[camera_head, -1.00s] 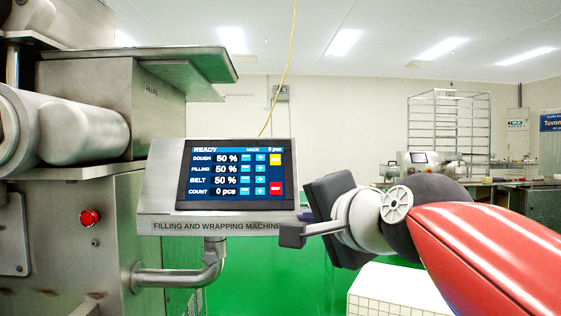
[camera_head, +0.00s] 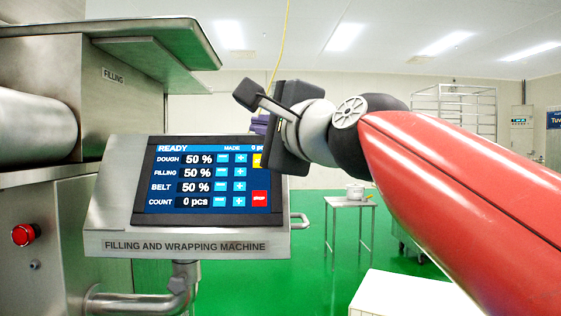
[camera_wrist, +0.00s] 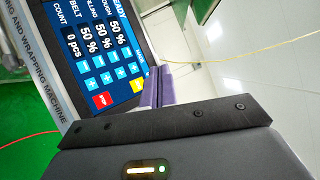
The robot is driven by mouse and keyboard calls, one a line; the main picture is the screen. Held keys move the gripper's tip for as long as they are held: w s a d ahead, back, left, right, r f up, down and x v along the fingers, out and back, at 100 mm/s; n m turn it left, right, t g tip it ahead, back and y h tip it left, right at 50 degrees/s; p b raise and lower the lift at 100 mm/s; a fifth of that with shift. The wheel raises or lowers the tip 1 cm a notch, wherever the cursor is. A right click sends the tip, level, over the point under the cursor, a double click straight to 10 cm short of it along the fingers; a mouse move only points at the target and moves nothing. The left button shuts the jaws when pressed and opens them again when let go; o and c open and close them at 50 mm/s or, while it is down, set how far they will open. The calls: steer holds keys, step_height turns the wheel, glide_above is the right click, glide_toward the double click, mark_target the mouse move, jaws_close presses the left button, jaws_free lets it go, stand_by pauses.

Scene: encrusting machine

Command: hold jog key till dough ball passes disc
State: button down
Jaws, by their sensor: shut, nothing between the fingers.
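The machine's touch screen (camera_head: 205,180) shows READY, rows for dough, filling and belt at 50 %, and a count of 0 pcs. A yellow key (camera_head: 257,160) at its upper right is partly covered by my wrist; the yellow key also shows in the wrist view (camera_wrist: 137,86). Below it is a red key (camera_head: 260,201). My gripper (camera_head: 259,123) is shut and empty at the screen's upper right edge. Its purple fingers (camera_wrist: 157,86) appear close beside the yellow key; I cannot tell whether they touch it. No dough ball or disc is in view.
A red stop button (camera_head: 25,234) sits on the machine body at left. A metal guard (camera_head: 160,58) juts out above the screen. A small table (camera_head: 349,203) stands behind on the open green floor. A yellow cable (camera_head: 284,40) hangs behind my wrist.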

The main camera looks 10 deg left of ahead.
steer(key=shift+w+a+f+b, duration=0.3)
steer(key=shift+w+f+b, duration=0.45)
steer(key=shift+w, duration=0.45)
steer(key=shift+w+a+f+b, duration=0.3)
steer(key=shift+w+f+b, duration=0.45)
steer(key=shift+w, duration=0.5)
steer(key=shift+w+a+f+b, duration=0.3)
steer(key=shift+w+f+b, duration=0.4)
steer(key=shift+w, duration=0.5)
steer(key=shift+w+f, duration=0.1)
steer(key=shift+f, duration=0.05)
steer(key=shift+w+f, duration=0.15)
steer(key=shift+w, duration=0.1)
